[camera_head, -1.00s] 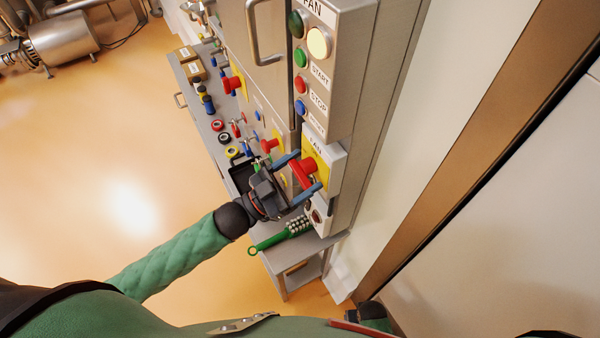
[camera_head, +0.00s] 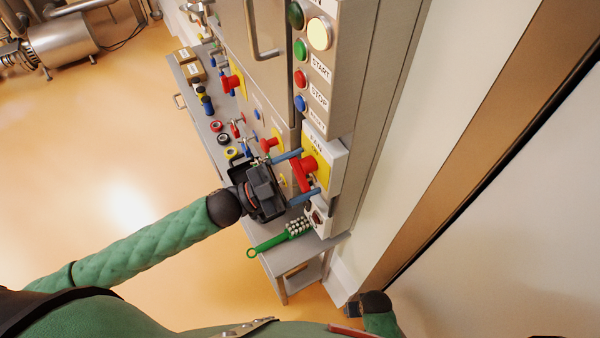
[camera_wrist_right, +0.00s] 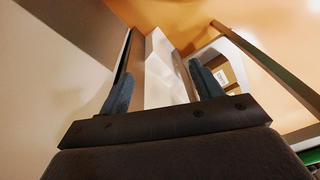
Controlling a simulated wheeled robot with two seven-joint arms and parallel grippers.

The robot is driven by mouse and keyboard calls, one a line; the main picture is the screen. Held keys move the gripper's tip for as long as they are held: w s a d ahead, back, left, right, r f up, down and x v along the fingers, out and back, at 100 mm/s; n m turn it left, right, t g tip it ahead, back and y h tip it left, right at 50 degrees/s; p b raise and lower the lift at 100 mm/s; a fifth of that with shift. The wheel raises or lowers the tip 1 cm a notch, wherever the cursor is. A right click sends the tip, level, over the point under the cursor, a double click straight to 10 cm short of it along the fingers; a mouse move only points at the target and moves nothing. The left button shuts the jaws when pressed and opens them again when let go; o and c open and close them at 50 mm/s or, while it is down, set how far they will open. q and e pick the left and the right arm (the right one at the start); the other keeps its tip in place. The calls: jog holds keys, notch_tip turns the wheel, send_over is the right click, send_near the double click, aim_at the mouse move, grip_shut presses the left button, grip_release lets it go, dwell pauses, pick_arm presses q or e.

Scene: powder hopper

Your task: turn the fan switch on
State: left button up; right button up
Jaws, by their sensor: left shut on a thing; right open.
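The fan switch is a red rotary handle (camera_head: 302,172) on a yellow plate (camera_head: 316,151), on the front of a light grey box (camera_head: 335,165) below the button panel. My left gripper (camera_head: 298,175) is shut on the red handle, with one blue finger at its upper end and one at its lower end. The handle stands slightly tilted. My right gripper (camera_wrist_right: 163,87) is open and empty in the right wrist view, with both blue fingers apart.
The button panel (camera_head: 322,75) has green, red and blue buttons and a cream lamp. A small grey box with a dark switch (camera_head: 316,217) sits below the fan box. A green-handled brush (camera_head: 272,242) lies on a grey bench (camera_head: 308,248). Other red switches stand farther left.

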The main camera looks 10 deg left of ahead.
dwell(0.3)
pick_arm(q)
jog(key=o, duration=1)
pick_arm(e)
jog(key=shift+f, duration=0.1)
pick_arm(q)
jog(key=shift+a+f, duration=0.1)
jog(key=shift+a, duration=0.05)
jog(key=shift+s+a+f, duration=0.15)
jog(key=shift+a, duration=0.05)
jog(key=shift+b+v, duration=1.55)
jog(key=shift+v, duration=1.95)
pick_arm(e)
notch_tip(320, 180, up, 13)
jog(key=w+a, duration=0.1)
jog(key=shift+f, duration=0.2)
